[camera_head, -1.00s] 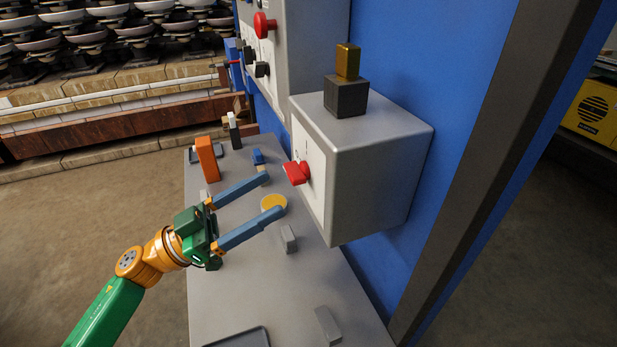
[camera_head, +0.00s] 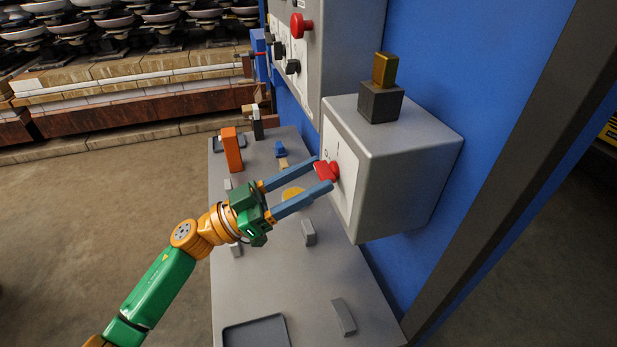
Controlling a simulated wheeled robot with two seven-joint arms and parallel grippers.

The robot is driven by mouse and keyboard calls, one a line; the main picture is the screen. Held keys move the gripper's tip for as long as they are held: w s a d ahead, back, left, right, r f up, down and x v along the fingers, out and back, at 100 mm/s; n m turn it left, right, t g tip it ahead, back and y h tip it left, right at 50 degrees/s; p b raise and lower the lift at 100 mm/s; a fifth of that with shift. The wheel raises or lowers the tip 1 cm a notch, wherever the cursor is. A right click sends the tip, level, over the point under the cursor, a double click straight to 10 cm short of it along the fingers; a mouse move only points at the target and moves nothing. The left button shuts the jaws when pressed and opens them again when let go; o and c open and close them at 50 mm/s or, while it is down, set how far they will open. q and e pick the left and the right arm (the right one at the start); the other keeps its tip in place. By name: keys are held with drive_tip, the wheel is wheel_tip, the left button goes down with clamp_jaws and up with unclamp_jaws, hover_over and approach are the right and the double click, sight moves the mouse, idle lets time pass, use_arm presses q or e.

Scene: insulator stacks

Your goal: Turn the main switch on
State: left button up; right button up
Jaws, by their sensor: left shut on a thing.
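The main switch is a red knob (camera_head: 327,171) on the white face of a grey box (camera_head: 412,165) mounted on the blue wall. My left gripper (camera_head: 323,174) reaches in from the left, its two blue fingers on either side of the red knob and shut on it. The marks on the switch face are too small to read fully. My right gripper is not in view.
A grey table (camera_head: 280,265) lies below the box, holding an orange block (camera_head: 232,150), a yellow disc (camera_head: 292,193), small grey blocks and a dark tray (camera_head: 256,333). A grey panel with a red button (camera_head: 301,24) is behind. A brass-topped block (camera_head: 384,72) stands on the box.

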use_arm(q)
drive_tip(key=m+g+b, duration=0.2)
drive_tip(key=m, duration=0.4)
drive_tip(key=m+g+y+b, duration=0.1)
drive_tip(key=m+g+b, duration=0.2)
drive_tip(key=m, duration=0.2)
drive_tip(key=m+g+b, duration=0.3)
drive_tip(key=m, duration=0.3)
drive_tip(key=shift+w+a+r+m+y, duration=0.1)
drive_tip(key=shift+w+r+m+y, duration=0.2)
drive_tip(key=shift+w, duration=0.1)
drive_tip(key=shift+r+m+y+p, duration=0.15)
drive_tip(key=shift+m+y+p, duration=0.55)
drive_tip(key=shift+m, duration=1.6)
drive_tip(key=shift+g, duration=0.3)
drive_tip(key=o, duration=1.4)
